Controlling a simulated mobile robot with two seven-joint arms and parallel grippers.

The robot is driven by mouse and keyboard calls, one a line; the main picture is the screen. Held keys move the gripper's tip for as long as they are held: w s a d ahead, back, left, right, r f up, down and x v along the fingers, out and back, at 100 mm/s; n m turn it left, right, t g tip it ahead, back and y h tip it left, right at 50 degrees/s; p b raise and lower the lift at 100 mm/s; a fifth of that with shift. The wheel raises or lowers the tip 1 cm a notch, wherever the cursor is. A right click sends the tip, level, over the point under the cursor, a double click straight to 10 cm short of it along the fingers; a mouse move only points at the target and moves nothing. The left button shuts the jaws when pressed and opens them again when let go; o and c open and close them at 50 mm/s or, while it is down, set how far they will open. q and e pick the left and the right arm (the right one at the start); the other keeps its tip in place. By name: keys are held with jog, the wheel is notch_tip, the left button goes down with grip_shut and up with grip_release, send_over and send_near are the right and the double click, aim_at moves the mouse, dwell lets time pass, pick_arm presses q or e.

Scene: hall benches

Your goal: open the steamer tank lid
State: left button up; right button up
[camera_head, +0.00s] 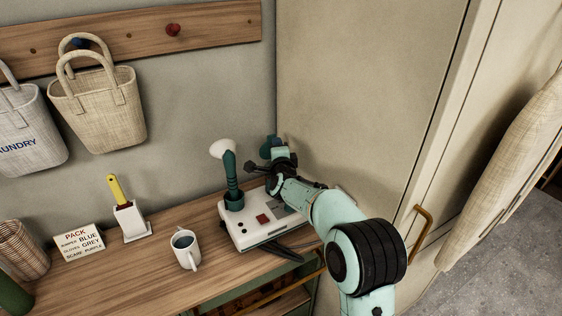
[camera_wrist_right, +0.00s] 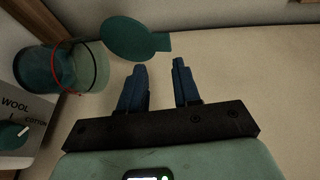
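The white steamer base (camera_head: 250,232) sits on the wooden bench top, with a red button and a green steam head (camera_head: 231,170) upright in its holder. In the right wrist view the clear teal tank (camera_wrist_right: 58,70) stands at the left, with a red ring and a dark rim. The round teal lid (camera_wrist_right: 130,38) with its tab lies off to the side of the tank mouth and appears swung open. My right gripper (camera_wrist_right: 160,84) is open and empty, its fingertips just short of the lid, apart from it. In the head view my right gripper (camera_head: 277,150) hides most of the tank. My left gripper is not in view.
A white mug (camera_head: 186,250) stands left of the steamer. Further left are a yellow-handled brush in a white holder (camera_head: 130,222), a packing sign (camera_head: 80,242) and a wicker basket (camera_head: 22,250). A tall beige cabinet (camera_head: 365,90) closes off the right side. Bags hang above.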

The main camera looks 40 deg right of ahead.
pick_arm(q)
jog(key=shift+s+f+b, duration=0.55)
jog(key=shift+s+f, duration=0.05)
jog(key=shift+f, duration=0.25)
pick_arm(e)
jog(key=v, duration=1.1)
jog(key=shift+s+d, duration=0.15)
jog(key=shift+s, duration=0.4)
